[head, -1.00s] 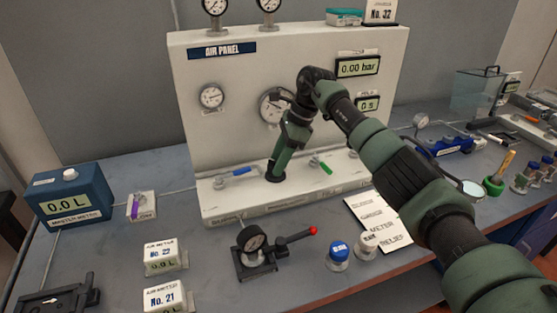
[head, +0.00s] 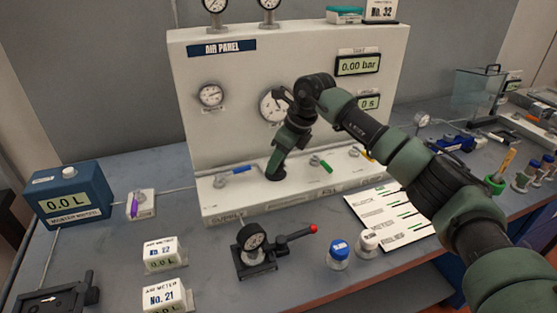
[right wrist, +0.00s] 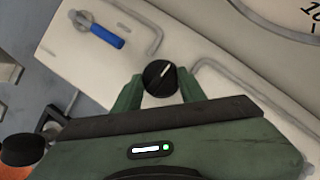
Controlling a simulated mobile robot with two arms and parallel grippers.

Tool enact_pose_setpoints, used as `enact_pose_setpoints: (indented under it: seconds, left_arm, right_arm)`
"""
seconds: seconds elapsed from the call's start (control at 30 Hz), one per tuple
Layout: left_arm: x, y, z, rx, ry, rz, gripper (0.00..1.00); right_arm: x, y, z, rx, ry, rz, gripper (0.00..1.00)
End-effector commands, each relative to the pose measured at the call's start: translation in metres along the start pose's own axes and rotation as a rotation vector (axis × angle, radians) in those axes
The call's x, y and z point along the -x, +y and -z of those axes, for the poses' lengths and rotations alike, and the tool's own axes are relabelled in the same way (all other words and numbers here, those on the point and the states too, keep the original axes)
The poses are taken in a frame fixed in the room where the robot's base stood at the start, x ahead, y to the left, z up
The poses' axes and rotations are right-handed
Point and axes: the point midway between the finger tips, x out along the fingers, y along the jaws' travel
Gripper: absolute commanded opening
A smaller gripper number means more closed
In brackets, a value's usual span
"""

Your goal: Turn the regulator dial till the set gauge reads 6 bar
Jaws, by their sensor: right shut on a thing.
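My right gripper (head: 275,174) is at the base ledge of the air panel (head: 226,135). In the right wrist view its green fingers are shut on a round black dial (right wrist: 160,77) with a white pointer line. The dial is hidden by the gripper in the head view. A small gauge (head: 210,95) is on the panel's left. A larger gauge (head: 270,104) is partly behind my right arm. I cannot read their labels or tell which is the set gauge. A display (head: 358,65) reads 0.00 bar. My left gripper is not in view.
On the ledge, a blue-handled valve (head: 236,171) is left of the gripper and a green-handled valve (head: 322,166) is right. A hand pump with a red-tipped lever (head: 285,244) stands in front. A checklist sheet (head: 388,215) lies to the right.

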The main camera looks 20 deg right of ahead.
Motion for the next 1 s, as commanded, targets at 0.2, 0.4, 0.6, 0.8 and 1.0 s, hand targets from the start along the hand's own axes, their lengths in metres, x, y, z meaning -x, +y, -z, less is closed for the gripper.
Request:
enact_pose_setpoints:
  seconds: [0.2, 0.4, 0.6, 0.8, 1.0]
  left_arm:
    - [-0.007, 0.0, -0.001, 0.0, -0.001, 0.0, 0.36]
    - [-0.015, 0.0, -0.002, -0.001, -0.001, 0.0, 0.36]
    - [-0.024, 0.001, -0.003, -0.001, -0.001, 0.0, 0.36]
    - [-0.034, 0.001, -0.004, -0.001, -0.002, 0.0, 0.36]
    - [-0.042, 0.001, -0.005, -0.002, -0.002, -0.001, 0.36]
  right_arm:
    - [-0.001, 0.002, 0.0, -0.186, -0.001, 0.081, 0.0]
    - [-0.002, 0.003, -0.001, -0.361, -0.001, 0.154, 0.0]
    - [-0.002, 0.005, -0.002, -0.537, -0.002, 0.227, 0.0]
    - [-0.003, 0.006, -0.002, -0.707, -0.001, 0.296, 0.0]
    - [-0.003, 0.007, -0.003, -0.854, -0.001, 0.355, 0.0]
